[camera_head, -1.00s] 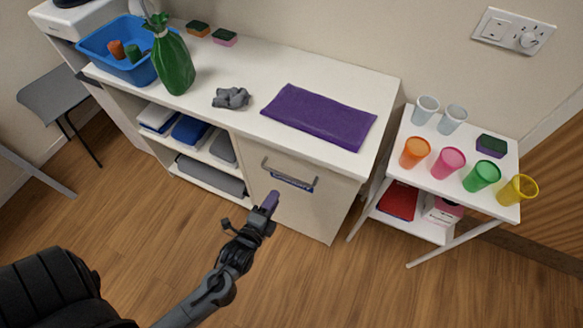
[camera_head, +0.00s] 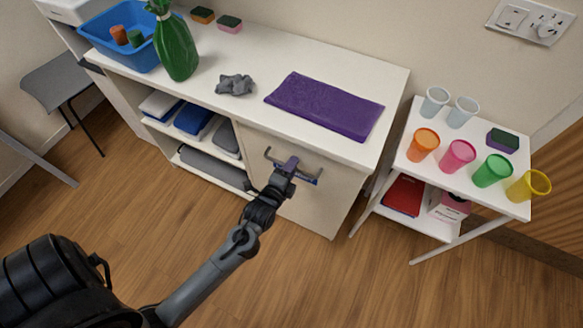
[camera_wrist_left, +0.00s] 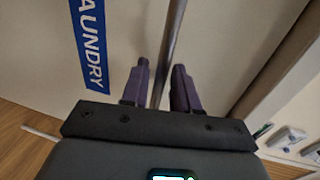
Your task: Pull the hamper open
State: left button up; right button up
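The hamper is a cream front panel (camera_head: 312,205) at the right end of the white counter, flush with the cabinet. A grey bar handle (camera_head: 268,154) crosses its upper part, and a blue label is below it. In the left wrist view the handle (camera_wrist_left: 172,45) runs between the two purple fingers of my left gripper (camera_wrist_left: 163,85), with the label reading "AUNDRY" (camera_wrist_left: 92,40) to the left. My left gripper (camera_head: 290,164) is at the handle in the head view. Its fingers are apart, with a gap on each side of the bar. My right gripper is not in view.
A purple cloth (camera_head: 325,105), a grey crumpled cloth (camera_head: 235,85), a green bottle (camera_head: 176,48) and a blue tub (camera_head: 125,50) are on the counter. A white side table (camera_head: 470,190) with several cups stands to the right. The floor (camera_head: 200,240) before the hamper is clear.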

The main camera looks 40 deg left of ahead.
pick_arm(q)
jog(key=shift+c, duration=0.3)
grip_shut()
